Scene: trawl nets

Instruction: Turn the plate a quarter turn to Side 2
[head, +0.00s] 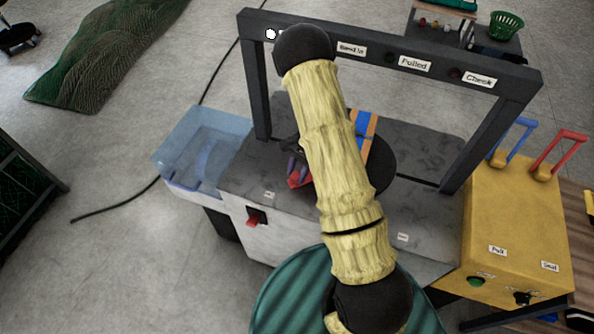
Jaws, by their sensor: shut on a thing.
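The dark round plate (381,177) lies flat on the grey top of the white machine, partly hidden behind my arm. A blue and orange striped piece (366,128) shows on it, also partly covered by my arm. My gripper (297,174) is at the plate's left side, mostly hidden by my arm. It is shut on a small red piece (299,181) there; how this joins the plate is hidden. Small white labels on the machine top (402,237) are too small to read.
A dark frame (513,110) with labels "Pulled" and "Check" spans the machine; its leftmost lamp (271,34) is lit white. A clear blue bin (208,135) stands left. A yellow box (520,220) with blue and red handles stands right. A red switch (252,222) is in front.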

